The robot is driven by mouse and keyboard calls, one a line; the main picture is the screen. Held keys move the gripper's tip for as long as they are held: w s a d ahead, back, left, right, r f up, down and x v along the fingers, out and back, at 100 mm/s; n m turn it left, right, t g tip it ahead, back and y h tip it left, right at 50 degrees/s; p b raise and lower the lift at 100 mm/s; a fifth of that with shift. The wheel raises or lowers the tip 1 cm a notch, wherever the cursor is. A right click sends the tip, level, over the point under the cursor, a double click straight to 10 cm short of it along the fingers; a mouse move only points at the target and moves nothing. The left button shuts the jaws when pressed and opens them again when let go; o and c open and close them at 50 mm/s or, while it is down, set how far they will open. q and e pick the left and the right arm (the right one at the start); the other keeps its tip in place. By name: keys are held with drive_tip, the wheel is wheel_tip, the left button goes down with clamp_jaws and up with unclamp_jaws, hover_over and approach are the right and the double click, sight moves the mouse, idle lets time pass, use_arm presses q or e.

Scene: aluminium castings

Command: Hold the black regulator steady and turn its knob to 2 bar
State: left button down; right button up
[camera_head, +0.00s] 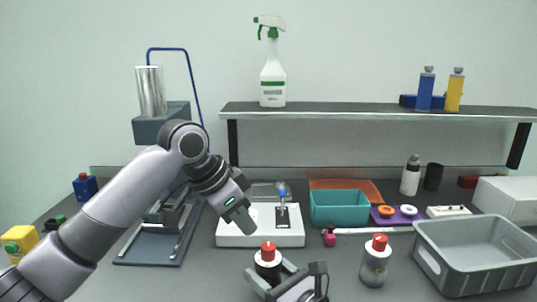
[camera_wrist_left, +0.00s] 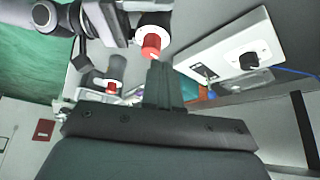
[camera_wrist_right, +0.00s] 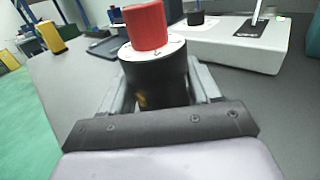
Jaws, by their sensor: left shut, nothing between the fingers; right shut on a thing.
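The black regulator (camera_head: 267,270) stands upright on the table with a red knob (camera_head: 268,251) on top. In the right wrist view, its dark body (camera_wrist_right: 155,80) sits between my fingers, below a pale marked dial ring (camera_wrist_right: 172,47) and the red knob (camera_wrist_right: 146,25). My right gripper (camera_head: 272,280) is shut on the body. My left gripper (camera_head: 240,222) is shut and empty, above and left of the knob, apart from it. In the left wrist view, the knob (camera_wrist_left: 151,44) is just beyond my fingertips (camera_wrist_left: 165,75). The dial figures are too small to read.
A grey regulator (camera_head: 375,268) with a red knob stands to the right. A white device (camera_head: 260,238) lies behind the black regulator. A teal bin (camera_head: 338,210) and grey crate (camera_head: 480,280) are at the right. A press-like stand (camera_head: 150,250) is at the left.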

use_arm(q)
drive_tip(key=shift+r, duration=0.5)
use_arm(e)
drive_tip(key=o, duration=1.3)
drive_tip(key=shift+o, duration=0.2)
drive_tip(key=shift+d, duration=0.1)
